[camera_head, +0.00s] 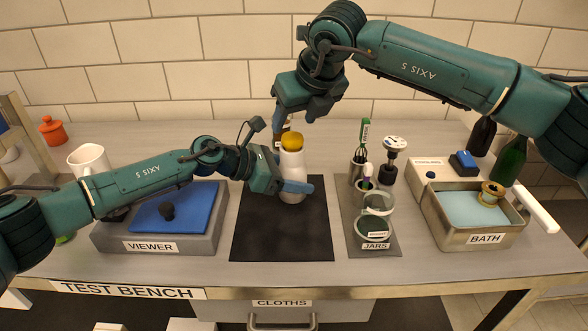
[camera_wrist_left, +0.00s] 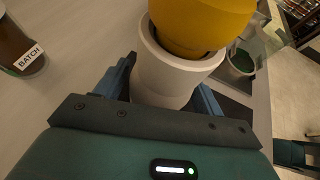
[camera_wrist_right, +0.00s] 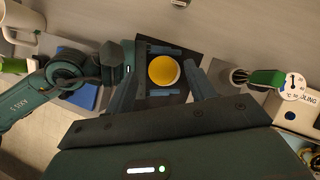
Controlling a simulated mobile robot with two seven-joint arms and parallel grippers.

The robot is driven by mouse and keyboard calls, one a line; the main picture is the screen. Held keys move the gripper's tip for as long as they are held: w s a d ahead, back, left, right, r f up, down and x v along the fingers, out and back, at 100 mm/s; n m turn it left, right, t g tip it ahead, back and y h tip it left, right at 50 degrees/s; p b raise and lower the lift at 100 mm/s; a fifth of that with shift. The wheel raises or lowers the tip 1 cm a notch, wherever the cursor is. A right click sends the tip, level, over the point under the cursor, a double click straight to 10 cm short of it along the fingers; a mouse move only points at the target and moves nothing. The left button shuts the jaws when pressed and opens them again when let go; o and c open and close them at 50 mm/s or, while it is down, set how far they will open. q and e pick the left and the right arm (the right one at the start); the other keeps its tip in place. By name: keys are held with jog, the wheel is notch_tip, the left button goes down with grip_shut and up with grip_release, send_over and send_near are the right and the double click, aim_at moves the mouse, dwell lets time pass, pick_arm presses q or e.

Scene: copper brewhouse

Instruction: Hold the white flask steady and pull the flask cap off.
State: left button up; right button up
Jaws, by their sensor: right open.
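The white flask (camera_head: 292,165) stands upright at the back of the black mat (camera_head: 282,235). Its yellow cap (camera_head: 292,141) sits in the flask's mouth and fills the top of the left wrist view (camera_wrist_left: 200,22). My left gripper (camera_head: 290,187) has its blue fingers on both sides of the flask's body and is shut on it, below the cap. My right gripper (camera_head: 293,116) is open and points down, above the cap and apart from it. In the right wrist view the cap (camera_wrist_right: 164,70) lies between the open fingers.
A brown bottle (camera_head: 281,130) stands just behind the flask. The viewer (camera_head: 160,243) is at left. The jars tray (camera_head: 385,245) with cups and tools, and the bath (camera_head: 485,238), are at right. The front of the mat is clear.

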pick_arm(q)
jog(key=c, duration=0.7)
jog(key=shift+c, duration=0.2)
jog(key=shift+s+f, duration=0.1)
jog(key=shift+f, duration=0.2)
pick_arm(e)
jog(key=shift+f, duration=0.15)
pick_arm(q)
jog(key=o, duration=0.4)
jog(key=c, duration=0.5)
pick_arm(e)
jog(key=m+h, duration=0.1)
jog(key=m, duration=0.2)
jog(key=m+h, duration=0.2)
jog(key=m, duration=0.1)
jog(key=shift+a+m+t+h, duration=0.15)
jog(key=shift+m+t+h, duration=0.15)
jog(key=shift+t, duration=0.1)
jog(key=m+h, duration=0.1)
jog(key=m, duration=0.1)
jog(key=shift+m, duration=0.3)
